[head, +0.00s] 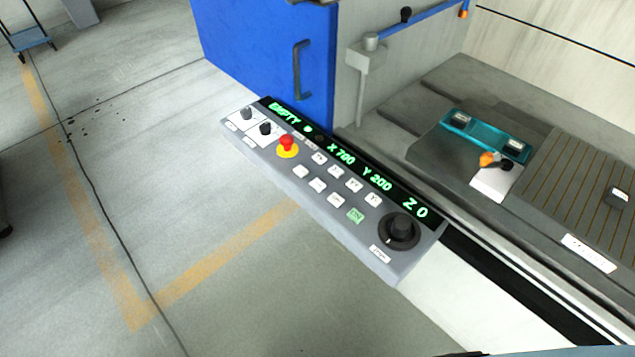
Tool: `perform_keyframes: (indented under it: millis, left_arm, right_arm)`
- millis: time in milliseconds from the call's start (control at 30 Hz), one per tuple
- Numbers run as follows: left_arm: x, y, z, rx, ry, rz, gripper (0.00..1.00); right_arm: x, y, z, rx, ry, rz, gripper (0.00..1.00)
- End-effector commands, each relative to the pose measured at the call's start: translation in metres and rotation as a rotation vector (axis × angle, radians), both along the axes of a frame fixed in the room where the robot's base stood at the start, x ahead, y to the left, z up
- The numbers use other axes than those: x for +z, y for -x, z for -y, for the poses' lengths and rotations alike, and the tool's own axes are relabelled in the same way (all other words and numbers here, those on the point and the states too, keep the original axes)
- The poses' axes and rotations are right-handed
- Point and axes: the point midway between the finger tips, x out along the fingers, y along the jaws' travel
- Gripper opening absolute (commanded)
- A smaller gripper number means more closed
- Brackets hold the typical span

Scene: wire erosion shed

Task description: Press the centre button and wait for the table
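A grey control panel (330,214) hangs at the front edge of the machine, tilted in the picture. Its dark display strip (349,163) reads EMPTY, X 700, Y 200 and Z 0 in green. Several small white buttons (317,186) sit in rows below the display; their labels are too small to read, so I cannot tell which is the centre button. One button is green (355,215). The machine table (570,190) is grey and slotted, behind the panel at the right. Neither gripper shows in the head view.
The panel also carries a red mushroom button (287,145) on a yellow collar, a large black dial (399,230) and two small knobs. A blue cabinet door (265,55) stands behind it. A teal fixture (486,135) lies by the table. The floor at left is mostly clear.

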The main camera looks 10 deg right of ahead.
Motion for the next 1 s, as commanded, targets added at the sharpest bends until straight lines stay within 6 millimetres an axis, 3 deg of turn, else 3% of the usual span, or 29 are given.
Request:
perform_keyframes:
  millis: [100, 533, 1000]
  left_arm:
    - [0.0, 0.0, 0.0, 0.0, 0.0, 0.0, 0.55]
    - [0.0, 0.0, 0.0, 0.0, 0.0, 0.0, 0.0]
    - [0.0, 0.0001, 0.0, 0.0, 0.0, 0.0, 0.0]
  right_arm:
    - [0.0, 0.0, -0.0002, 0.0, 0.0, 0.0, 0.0]
    - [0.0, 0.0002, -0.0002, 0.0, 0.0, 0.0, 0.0]
    - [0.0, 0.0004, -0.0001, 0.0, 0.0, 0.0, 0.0]
